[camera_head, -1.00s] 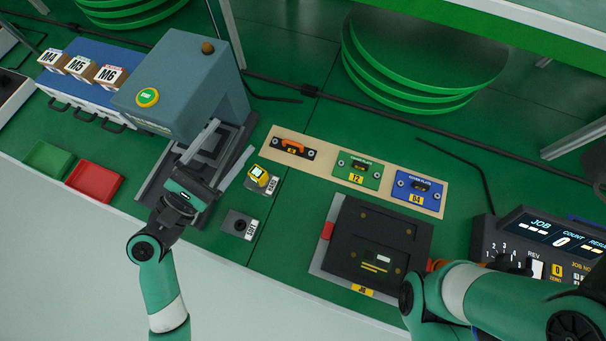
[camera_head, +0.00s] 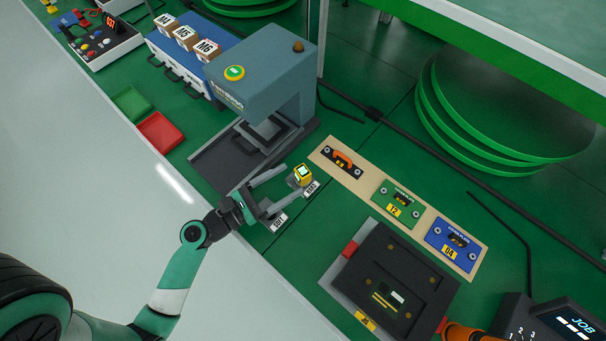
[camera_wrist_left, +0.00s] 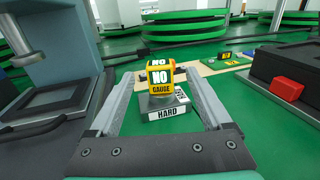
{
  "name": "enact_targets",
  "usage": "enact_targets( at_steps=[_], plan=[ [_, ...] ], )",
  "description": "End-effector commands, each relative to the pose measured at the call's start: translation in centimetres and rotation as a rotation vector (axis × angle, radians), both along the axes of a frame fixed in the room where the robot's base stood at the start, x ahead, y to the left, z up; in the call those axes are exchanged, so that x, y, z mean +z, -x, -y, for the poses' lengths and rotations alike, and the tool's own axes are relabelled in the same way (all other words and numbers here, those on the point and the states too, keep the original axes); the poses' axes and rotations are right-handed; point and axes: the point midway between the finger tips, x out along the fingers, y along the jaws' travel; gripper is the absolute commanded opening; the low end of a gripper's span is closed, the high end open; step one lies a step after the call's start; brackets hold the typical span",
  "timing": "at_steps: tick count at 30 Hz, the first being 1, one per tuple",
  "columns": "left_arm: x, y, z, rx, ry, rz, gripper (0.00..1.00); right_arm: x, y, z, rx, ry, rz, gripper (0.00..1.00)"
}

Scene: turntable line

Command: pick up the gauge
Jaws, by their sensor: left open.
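The gauge (camera_head: 300,175) is a small yellow block with a pale face, standing on a grey base labelled HARD (camera_head: 311,188). In the left wrist view the gauge (camera_wrist_left: 160,78) reads NO GAUGE and sits upright on its HARD base (camera_wrist_left: 166,107). My left gripper (camera_head: 292,182) is open, its two fingers reaching towards the gauge from the front left. In the left wrist view the gauge stands between the fingertips (camera_wrist_left: 158,80), with a visible gap on each side. My right gripper is not in view.
A grey-blue press (camera_head: 262,80) stands just left of the gauge. A beige strip with cover plates (camera_head: 416,226) lies to the right, and a dark fixture block (camera_head: 390,275) in front of it. A second labelled base (camera_head: 279,221) is partly hidden by my gripper. Red tray (camera_head: 161,132) at left.

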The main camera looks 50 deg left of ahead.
Motion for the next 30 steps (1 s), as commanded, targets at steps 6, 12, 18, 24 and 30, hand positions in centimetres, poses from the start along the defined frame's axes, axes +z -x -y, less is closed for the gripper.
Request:
enact_targets(
  at_steps=[6,12,18,24,30],
  plan=[
    [0.0,-3.1,0.4,-0.002,-0.001,0.002,0.82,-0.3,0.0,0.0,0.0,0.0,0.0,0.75],
    [-0.1,-3.9,0.4,-0.002,-0.001,0.003,0.82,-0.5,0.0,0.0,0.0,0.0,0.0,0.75],
    [-0.2,-7.4,0.8,-0.003,-0.003,0.004,0.82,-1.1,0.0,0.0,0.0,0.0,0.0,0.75],
    [-0.1,-8.4,0.9,0.0,-0.001,0.003,0.82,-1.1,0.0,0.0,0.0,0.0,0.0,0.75],
    [-0.1,-8.3,0.9,0.0,-0.001,0.003,0.68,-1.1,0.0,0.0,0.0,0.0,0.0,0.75]
  ],
)
